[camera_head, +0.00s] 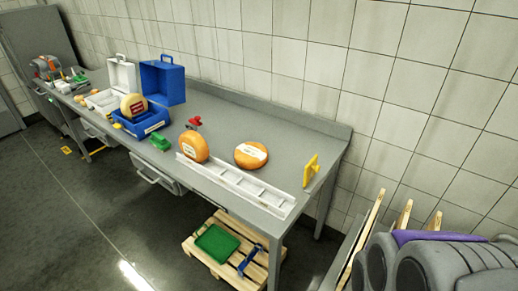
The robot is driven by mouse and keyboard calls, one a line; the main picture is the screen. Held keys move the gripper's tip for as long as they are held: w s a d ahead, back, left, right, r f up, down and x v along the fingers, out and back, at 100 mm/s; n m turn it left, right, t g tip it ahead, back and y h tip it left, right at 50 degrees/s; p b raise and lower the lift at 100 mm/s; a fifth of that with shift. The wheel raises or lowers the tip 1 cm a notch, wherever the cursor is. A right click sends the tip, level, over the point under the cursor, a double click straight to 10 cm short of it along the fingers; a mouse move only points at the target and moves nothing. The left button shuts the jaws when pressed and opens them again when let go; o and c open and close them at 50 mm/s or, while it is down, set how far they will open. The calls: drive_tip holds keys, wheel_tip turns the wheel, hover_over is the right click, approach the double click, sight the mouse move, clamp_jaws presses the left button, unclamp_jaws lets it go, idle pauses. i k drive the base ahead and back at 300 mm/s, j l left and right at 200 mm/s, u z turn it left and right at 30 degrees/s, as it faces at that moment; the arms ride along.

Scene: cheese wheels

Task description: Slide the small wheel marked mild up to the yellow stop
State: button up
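An orange cheese wheel (194,146) stands upright on its edge on the grey bench, by the left end of a white slotted rail (276,199). A second orange wheel (251,155) lies flat with a pale label on top, behind the rail and apart from it. A paler wheel (133,106) with a red label sits tilted in an open blue case. The labels are too small to read, so I cannot tell which wheel is marked mild. The yellow stop (310,170) stands upright near the bench's right end, apart from the wheels. My gripper is not in view.
A red object (194,122) and a green block (160,141) are on the bench. Blue case (146,124) and white case (123,75) stand further left. Below, a wooden pallet (196,244) holds a green tray (215,242). Bench space before the yellow stop is clear.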

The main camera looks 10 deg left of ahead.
sight(250, 155)
drive_tip(key=i+j, duration=0.15)
drive_tip(key=j, duration=0.35)
drive_tip(key=i+j+z, duration=0.15)
drive_tip(key=j, duration=0.35)
drive_tip(key=i+j, duration=0.2)
drive_tip(key=j, duration=0.35)
drive_tip(key=i+j+z, duration=0.1)
drive_tip(key=j, duration=0.4)
drive_tip(key=i+j+z, duration=0.1)
drive_tip(key=j, duration=0.45)
drive_tip(key=i+j, duration=0.2)
drive_tip(key=j, duration=0.35)
drive_tip(key=i+j+z, duration=0.1)
drive_tip(key=j, duration=0.45)
